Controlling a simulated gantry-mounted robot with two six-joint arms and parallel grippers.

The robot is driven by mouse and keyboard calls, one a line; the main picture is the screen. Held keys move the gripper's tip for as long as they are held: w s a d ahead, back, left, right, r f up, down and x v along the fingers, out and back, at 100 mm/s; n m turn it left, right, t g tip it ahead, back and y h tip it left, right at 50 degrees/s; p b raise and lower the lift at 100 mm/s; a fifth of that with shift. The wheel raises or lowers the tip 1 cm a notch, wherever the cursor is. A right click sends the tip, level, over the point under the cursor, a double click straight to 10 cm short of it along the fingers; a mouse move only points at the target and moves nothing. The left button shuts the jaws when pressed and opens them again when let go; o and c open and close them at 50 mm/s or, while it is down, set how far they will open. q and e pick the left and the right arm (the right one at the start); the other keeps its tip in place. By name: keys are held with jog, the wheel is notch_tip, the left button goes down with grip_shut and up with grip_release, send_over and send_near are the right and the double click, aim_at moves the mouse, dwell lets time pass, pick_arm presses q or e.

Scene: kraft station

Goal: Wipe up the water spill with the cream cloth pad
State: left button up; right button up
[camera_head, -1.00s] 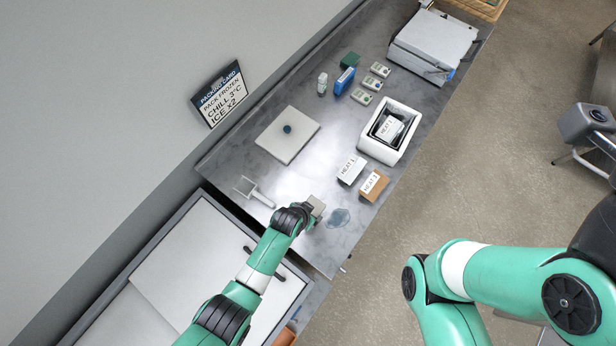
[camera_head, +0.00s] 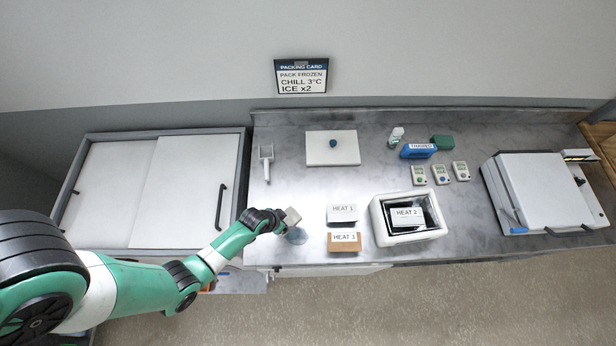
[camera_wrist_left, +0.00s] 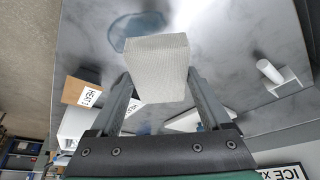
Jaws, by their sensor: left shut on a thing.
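My left gripper (camera_head: 281,219) is shut on the cream cloth pad (camera_head: 291,216), a small pale block. In the left wrist view the pad (camera_wrist_left: 160,70) sits between the two fingers of the gripper (camera_wrist_left: 158,92). The water spill (camera_head: 297,236) is a bluish patch on the grey counter, just in front of and below the pad in the head view. In the left wrist view the spill (camera_wrist_left: 135,28) lies beyond the pad, which hides part of it. I cannot tell whether the pad touches the counter. My right gripper is not in view.
Boxes marked HEAT 1 (camera_head: 341,213) and HEAT 3 (camera_head: 344,242) stand right of the spill. A white cooler (camera_head: 383,236) holding HEAT 2 (camera_head: 408,217) is further right. A scoop (camera_head: 267,160) and a white lid (camera_head: 324,151) lie behind. The counter's front edge is close to the spill.

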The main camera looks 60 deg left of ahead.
pick_arm(q)
jog(key=shift+s+a, duration=0.1)
jog(key=shift+a, duration=0.15)
jog(key=shift+f, duration=0.15)
